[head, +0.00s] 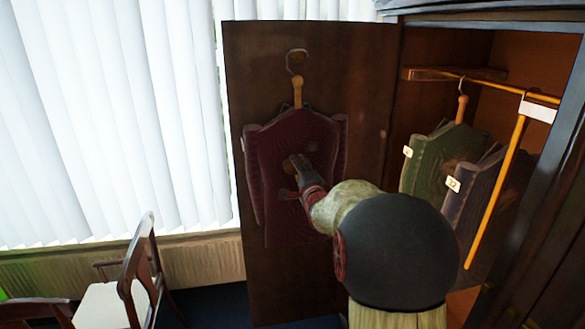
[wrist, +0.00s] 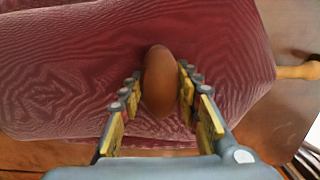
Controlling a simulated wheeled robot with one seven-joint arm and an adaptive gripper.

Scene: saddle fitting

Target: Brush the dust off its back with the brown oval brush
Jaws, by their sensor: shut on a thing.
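A dark red garment (head: 275,205) hangs on a wooden hanger (head: 297,92) from a hook on the open wardrobe door. It fills most of the wrist view (wrist: 65,70), its surface broad and finely striped. My gripper (head: 300,168) is at the middle of the garment, shut on the brown oval brush (wrist: 159,85). The brush sits between the two fingers, its smooth rounded back toward the wrist camera. It is at or very close to the cloth; I cannot tell whether it touches, as its underside is hidden. I cannot make out distinct dust on the cloth.
The wardrobe door (head: 365,120) stands open behind the garment. Inside the wardrobe to the right, a green garment (head: 435,160) and a dark tagged garment (head: 475,200) hang near an orange pole (head: 495,195). A chair (head: 140,265) stands at left before white blinds (head: 110,120).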

